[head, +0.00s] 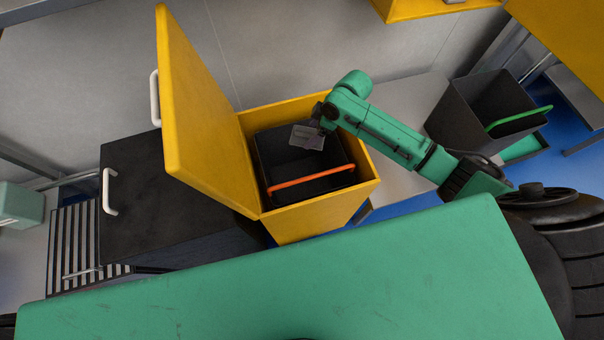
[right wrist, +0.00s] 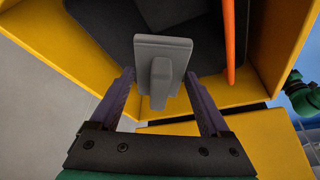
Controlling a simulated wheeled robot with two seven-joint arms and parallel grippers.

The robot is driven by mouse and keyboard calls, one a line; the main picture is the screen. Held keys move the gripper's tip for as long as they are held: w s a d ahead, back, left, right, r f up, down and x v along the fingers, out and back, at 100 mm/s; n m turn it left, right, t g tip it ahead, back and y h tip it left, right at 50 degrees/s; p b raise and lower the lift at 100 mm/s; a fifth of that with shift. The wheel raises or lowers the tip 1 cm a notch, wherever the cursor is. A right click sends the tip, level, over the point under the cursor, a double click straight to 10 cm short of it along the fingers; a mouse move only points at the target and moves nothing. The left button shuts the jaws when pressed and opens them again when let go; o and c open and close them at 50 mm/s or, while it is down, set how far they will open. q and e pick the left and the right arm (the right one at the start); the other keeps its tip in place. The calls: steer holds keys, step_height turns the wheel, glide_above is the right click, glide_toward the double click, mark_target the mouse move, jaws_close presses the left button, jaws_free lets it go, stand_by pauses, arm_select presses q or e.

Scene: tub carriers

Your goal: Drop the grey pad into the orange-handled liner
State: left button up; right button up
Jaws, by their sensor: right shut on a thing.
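The grey pad (head: 307,138) is held by my right gripper (head: 318,122), over the back part of the dark liner's opening. In the right wrist view the pad (right wrist: 163,45) sits between the two fingers (right wrist: 162,88), its grip block facing me. The dark liner (head: 270,150) has an orange handle (head: 312,179) along its front side and sits in an open yellow bin (head: 320,222). The orange handle (right wrist: 229,40) also shows at the right in the wrist view. How far the pad is above the liner's floor I cannot tell. My left gripper is out of view.
The bin's yellow lid (head: 200,120) stands raised on the left. Beside it is a black-lidded box (head: 165,200) with a white handle. Another dark liner with a green handle (head: 520,117) stands at the right. Yellow cabinets (head: 430,8) hang at the top.

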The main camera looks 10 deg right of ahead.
steer(key=shift+s+r, duration=0.1)
steer(key=shift+r, duration=0.1)
steer(key=o, duration=1)
steer(key=shift+s+r, duration=0.15)
steer(key=shift+s, duration=0.05)
steer(key=shift+w, duration=0.15)
steer(key=shift+d+r, duration=0.1)
steer(key=shift+r, duration=0.1)
steer(key=v, duration=1.4)
steer(key=shift+b, duration=0.35)
